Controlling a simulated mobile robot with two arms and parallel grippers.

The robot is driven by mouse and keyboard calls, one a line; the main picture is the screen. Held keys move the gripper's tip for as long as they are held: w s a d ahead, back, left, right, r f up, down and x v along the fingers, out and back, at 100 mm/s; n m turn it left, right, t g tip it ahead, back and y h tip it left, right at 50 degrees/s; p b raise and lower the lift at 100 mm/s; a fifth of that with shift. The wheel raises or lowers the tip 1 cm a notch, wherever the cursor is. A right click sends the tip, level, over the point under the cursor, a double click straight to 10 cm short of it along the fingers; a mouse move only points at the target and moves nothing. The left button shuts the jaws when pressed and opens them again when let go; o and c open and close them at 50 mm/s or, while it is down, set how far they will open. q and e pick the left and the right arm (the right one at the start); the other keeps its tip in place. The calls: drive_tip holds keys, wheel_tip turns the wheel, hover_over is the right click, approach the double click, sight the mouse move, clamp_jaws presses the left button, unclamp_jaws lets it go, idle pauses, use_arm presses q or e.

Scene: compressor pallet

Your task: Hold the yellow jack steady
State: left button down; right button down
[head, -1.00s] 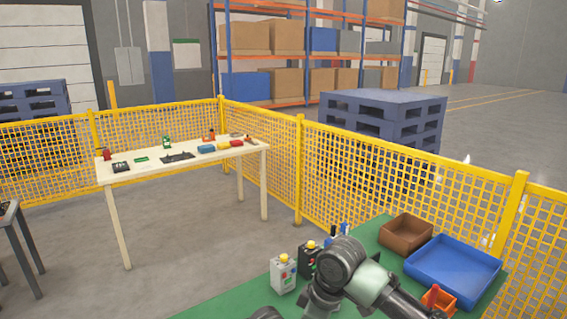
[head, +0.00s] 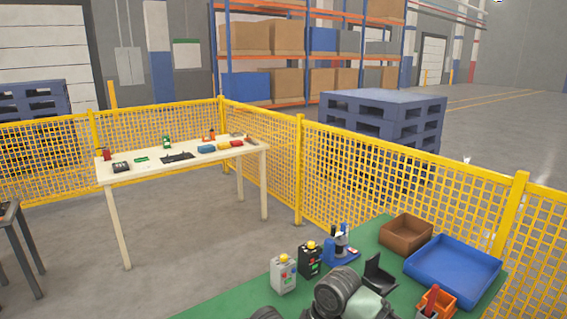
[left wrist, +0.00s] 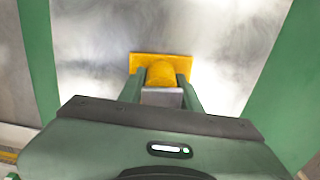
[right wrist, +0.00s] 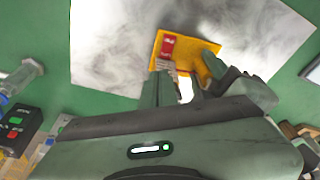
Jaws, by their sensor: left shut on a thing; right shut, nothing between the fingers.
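The yellow jack shows in the left wrist view (left wrist: 160,58) as a yellow plate and a rounded yellow body over a grey metal surface. My left gripper (left wrist: 161,82) is shut on that rounded body, one finger at each side. The right wrist view shows the jack's yellow plate (right wrist: 198,44) with a red part (right wrist: 168,46) on it. My right gripper (right wrist: 166,78) is shut and empty close to the red part; I cannot tell whether it touches. Green gripper parts cover the jack's right side there. The jack and both fingertips are out of the head view.
The green bench (head: 234,307) carries a grey box (head: 284,274), a black box (head: 310,260), a brown bin (head: 405,232), a blue tray (head: 452,261) and an orange bin (head: 438,300). A yellow mesh fence (head: 390,178) stands behind. The grey metal surface (right wrist: 110,45) around the jack looks clear.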

drive_tip(key=shift+w+a, duration=0.1)
drive_tip(key=shift+a, duration=0.3)
idle(0.4)
drive_tip(key=shift+s+a, duration=0.2)
drive_tip(key=shift+s, duration=0.1)
idle(0.3)
drive_tip(key=shift+d, duration=0.1)
wheel_tip(320, 180, up, 6)
drive_tip(key=shift+s+d, duration=0.15)
drive_tip(key=shift+d, duration=0.2)
idle(0.4)
use_arm(q)
drive_tip(key=c, duration=0.9)
unclamp_jaws()
drive_tip(key=shift+r, duration=0.1)
